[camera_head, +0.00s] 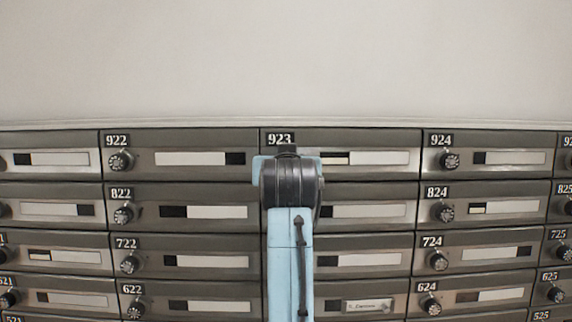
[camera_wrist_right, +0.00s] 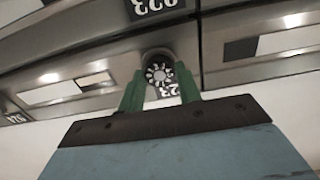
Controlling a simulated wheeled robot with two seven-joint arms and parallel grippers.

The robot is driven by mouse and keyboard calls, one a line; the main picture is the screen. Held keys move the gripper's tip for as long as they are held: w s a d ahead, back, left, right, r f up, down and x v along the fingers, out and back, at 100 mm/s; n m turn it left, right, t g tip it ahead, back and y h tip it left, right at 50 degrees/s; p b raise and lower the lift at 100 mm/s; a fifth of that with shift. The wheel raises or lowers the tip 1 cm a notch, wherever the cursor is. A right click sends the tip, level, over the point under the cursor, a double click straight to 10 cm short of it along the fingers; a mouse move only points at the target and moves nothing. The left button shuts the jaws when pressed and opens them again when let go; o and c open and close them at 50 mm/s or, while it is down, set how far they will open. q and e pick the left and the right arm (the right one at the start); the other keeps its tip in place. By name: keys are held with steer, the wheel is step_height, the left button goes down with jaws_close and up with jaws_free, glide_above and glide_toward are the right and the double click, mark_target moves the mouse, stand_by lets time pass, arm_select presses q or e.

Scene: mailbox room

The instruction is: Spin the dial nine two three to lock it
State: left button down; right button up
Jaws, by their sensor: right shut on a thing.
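Mailbox 923 (camera_head: 383,141) is in the top row at the middle of the head view, with its number plate above my right arm. In the head view its dial is hidden behind my right gripper (camera_head: 286,155) and wrist. The right wrist view shows a round dial (camera_wrist_right: 158,73) with white marks, seen upside down. The green fingers of my right gripper (camera_wrist_right: 160,88) are on either side of the dial and shut on it. My left gripper is not in view.
Mailbox 922 (camera_head: 182,141) is to the left and mailbox 924 (camera_head: 500,141) to the right, each with its own dial. Mailbox 822 (camera_head: 180,193) is in the row below. A bare pale wall (camera_head: 290,60) is above the boxes.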

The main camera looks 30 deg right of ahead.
stand_by(0.3)
steer(key=o, duration=1)
steer(key=b+v, duration=0.3)
steer(key=v, duration=1)
steer(key=shift+s, duration=0.2)
